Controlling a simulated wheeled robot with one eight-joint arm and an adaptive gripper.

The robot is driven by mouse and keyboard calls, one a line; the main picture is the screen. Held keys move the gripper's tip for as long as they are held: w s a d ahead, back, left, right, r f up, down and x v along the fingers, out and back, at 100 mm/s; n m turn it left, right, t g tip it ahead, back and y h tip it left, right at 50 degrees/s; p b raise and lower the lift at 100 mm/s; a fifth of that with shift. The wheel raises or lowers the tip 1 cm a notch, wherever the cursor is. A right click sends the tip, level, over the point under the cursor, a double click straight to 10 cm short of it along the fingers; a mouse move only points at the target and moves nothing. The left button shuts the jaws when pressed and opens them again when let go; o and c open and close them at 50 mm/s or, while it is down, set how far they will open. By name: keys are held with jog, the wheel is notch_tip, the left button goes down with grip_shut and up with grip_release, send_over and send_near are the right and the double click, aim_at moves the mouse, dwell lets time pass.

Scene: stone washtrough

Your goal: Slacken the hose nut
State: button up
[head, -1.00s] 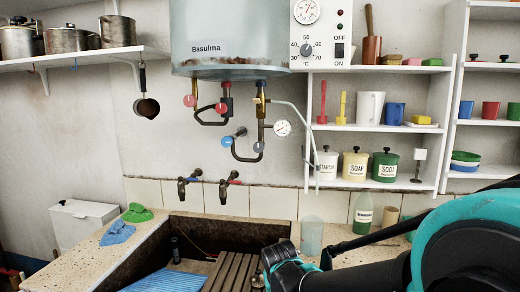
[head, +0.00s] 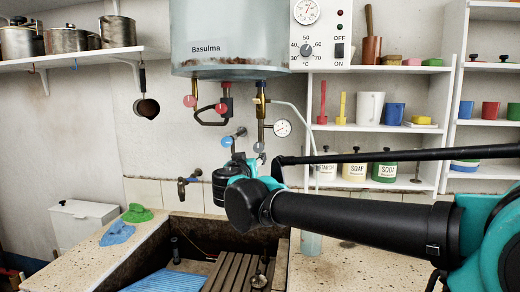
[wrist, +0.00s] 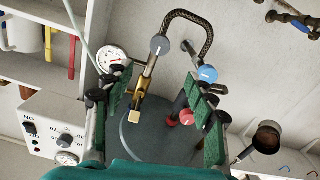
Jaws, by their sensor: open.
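The dark braided hose (wrist: 200,22) loops across the top of the wrist view, which looks upside down. One end is near a grey round tag (wrist: 160,45), the other near a blue round knob (wrist: 208,74). I cannot clearly pick out the hose nut. A brass fitting (wrist: 143,88) lies below the grey tag. My gripper (wrist: 168,82) is open, its green-padded fingers spread either side of the pipework, apparently holding nothing. In the head view my gripper (head: 236,170) is below the boiler pipes and hides the hose's lower loop.
The boiler (head: 230,35) hangs above, with a pressure gauge (head: 282,128) right of the pipes. Red knobs (head: 221,108) sit on the left pipes. A wall tap (head: 187,184) stands left of my gripper. Jars and shelves are at right; the stone trough (head: 160,245) lies below.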

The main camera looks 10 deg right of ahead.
aim_at(258, 149)
jog(key=x, duration=1.6)
jog(key=shift+w+d+f, duration=0.1)
jog(key=shift+w+d, duration=0.05)
jog(key=shift+w, duration=0.2)
jog(key=c, duration=1.2)
jog(key=shift+o, duration=0.2)
